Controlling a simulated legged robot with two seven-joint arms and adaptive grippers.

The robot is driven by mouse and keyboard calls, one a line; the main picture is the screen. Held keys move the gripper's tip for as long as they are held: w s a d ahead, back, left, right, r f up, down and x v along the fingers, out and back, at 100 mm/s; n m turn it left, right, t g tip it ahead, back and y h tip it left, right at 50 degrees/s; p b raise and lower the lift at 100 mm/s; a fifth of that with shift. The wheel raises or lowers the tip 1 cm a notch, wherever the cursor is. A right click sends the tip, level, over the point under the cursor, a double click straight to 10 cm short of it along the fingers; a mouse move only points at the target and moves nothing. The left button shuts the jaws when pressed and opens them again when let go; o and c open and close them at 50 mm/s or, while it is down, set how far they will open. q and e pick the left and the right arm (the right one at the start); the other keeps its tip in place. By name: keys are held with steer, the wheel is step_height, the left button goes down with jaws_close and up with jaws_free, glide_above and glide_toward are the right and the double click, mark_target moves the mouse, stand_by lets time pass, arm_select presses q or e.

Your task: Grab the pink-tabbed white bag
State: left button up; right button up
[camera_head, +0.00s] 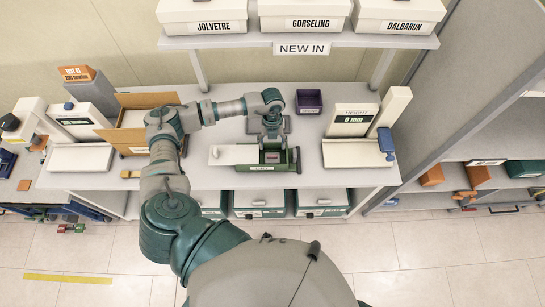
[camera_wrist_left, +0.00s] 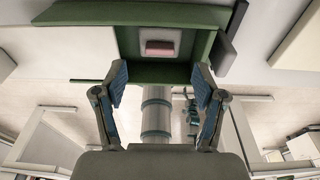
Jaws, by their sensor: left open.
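The white bag with a pink tab lies inside a green box (camera_head: 298,160) on the table. In the head view its pink tab (camera_head: 271,157) shows just beyond my left gripper (camera_head: 271,140). In the left wrist view the white bag (camera_wrist_left: 172,35) and its pink tab lie in the green box (camera_wrist_left: 185,73), ahead of the gripper. My left gripper (camera_wrist_left: 160,78) is open, its two fingers apart with nothing between them, and it hangs over the box. My right gripper is not in view.
A white height gauge (camera_head: 352,152) stands to the right of the green box. An open cardboard box (camera_head: 108,137) is on the left, and a small purple bin (camera_head: 309,101) behind. A shelf (camera_head: 250,42) with labelled white boxes overhangs the back.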

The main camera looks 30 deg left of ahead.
mark_target(272, 155)
arm_select(q)
steer(key=shift+s+d+f+p, duration=0.1)
steer(key=shift+s+f+p, duration=0.1)
steer(key=shift+f, duration=0.85)
steer(key=shift+s+d+f+p, duration=0.1)
steer(key=shift+s+f+p, duration=0.05)
steer(key=shift+f, duration=0.85)
steer(key=shift+s+d+f+p, duration=0.1)
steer(key=shift+s+f+p, duration=0.1)
steer(key=shift+f, duration=0.85)
steer(key=c, duration=1)
